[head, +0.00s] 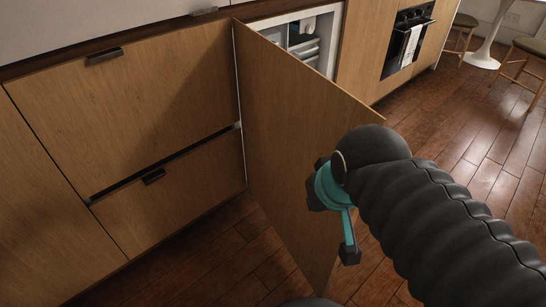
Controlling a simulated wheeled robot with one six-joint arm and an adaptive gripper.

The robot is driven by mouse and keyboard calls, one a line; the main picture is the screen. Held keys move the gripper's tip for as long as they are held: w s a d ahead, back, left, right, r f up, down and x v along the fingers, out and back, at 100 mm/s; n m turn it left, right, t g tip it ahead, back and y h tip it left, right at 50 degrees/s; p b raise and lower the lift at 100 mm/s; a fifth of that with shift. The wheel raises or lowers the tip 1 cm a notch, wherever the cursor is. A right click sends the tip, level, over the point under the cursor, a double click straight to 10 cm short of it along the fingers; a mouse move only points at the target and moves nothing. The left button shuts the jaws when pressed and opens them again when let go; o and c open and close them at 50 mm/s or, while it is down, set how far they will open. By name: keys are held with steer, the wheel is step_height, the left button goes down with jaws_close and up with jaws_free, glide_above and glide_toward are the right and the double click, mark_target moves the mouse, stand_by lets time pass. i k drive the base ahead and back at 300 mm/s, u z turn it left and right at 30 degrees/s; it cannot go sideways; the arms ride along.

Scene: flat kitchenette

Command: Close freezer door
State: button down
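The freezer door (285,130) is a wooden panel that stands wide open, jutting out from the cabinet row. Its hinge edge is at the left. Behind it, part of the white freezer interior (328,40) shows with shelves or drawers inside. My gripper (335,225), teal and dark grey, is in front of the door's outer face, near its lower free edge. It overlaps the door in the picture; I cannot tell whether it touches. One finger points down, and the other is largely hidden, so its opening is unclear.
Wooden drawers (130,110) with dark handles are at the left. An oven (406,42) with a towel is beyond the freezer. Stools (525,60) and a white table base (484,55) stand at the far right. The wooden floor (465,125) between is clear.

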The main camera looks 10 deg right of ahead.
mark_target(292, 116)
steer(key=k, duration=0.5)
steer(key=u, duration=2.9)
steer(key=i, duration=0.55)
steer(key=z, duration=3.15)
